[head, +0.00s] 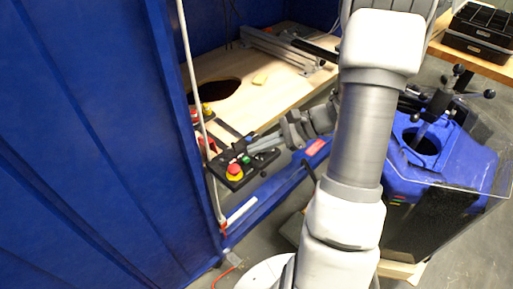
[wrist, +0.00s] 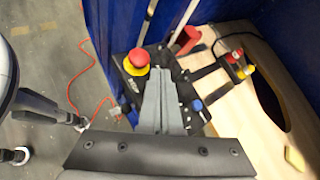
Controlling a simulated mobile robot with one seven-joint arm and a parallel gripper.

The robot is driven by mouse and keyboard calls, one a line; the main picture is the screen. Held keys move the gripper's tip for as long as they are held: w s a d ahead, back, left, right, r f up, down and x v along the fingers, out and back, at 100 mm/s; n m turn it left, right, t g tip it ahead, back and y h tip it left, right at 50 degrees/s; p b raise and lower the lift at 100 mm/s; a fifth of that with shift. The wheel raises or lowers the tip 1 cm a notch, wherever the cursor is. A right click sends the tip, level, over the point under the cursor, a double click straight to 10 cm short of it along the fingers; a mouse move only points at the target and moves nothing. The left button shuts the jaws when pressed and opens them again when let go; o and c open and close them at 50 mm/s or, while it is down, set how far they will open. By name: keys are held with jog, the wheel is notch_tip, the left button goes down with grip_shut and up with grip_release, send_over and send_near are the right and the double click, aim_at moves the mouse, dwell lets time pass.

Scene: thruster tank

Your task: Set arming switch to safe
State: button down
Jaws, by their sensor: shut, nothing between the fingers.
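A black control box (head: 228,183) stands beside the blue curtain and also shows in the wrist view (wrist: 120,76). It carries a red mushroom button with a yellow collar (head: 234,170), which also shows in the wrist view (wrist: 138,58). A green button (head: 246,160) sits near it in the head view, and a blue knob (wrist: 197,105) shows in the wrist view. I cannot tell which control is the arming switch; it may be hidden behind the fingers. My gripper (head: 251,150) is shut and empty, its fingertips (wrist: 160,75) over the box beside the red button. Contact is unclear.
A wooden table (head: 290,93) with a dark round hole lies behind the box. Another red and yellow button (wrist: 240,68) sits beyond it. Blue curtain (head: 95,140) closes off the left. A blue machine (head: 455,150) with a clear panel stands at right.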

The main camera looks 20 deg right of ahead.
aim_at(223, 162)
jog(key=b+x, duration=0.1)
jog(key=x, duration=0.6)
jog(key=shift+a+b, duration=0.1)
jog(key=shift+b, duration=0.2)
jog(key=shift+r+p, duration=0.15)
jog(key=shift+p, duration=0.35)
